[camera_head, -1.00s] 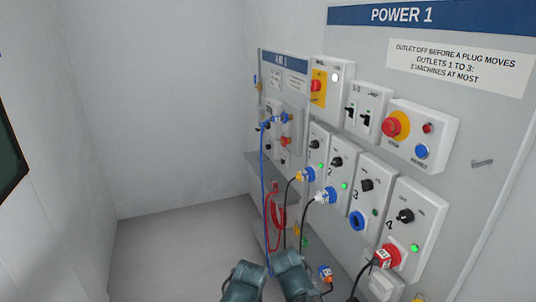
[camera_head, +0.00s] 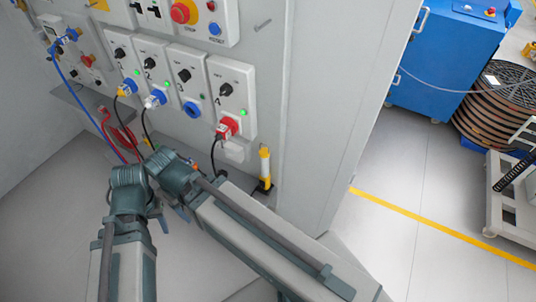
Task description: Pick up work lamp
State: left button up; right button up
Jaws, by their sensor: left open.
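The work lamp (camera_head: 265,168) is a slim upright stick with a yellow body, a pale upper part and a dark foot. It stands at the right end of the narrow ledge under the power panel. My left gripper (camera_head: 160,207) is open, low and left of the lamp and well apart from it. Arm links with teal joints partly cover it, so its fingers show poorly. My right gripper cannot be made out.
The grey panel (camera_head: 305,100) carries switches, outlets and a red plug (camera_head: 227,128) with a black cable left of the lamp. Blue and red cables hang further left. A blue machine (camera_head: 445,55) and cable reel (camera_head: 500,105) stand right. Floor (camera_head: 400,200) between is clear.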

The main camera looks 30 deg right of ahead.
aim_at(264, 152)
jog(key=l+z, duration=0.1)
jog(key=z, duration=0.95)
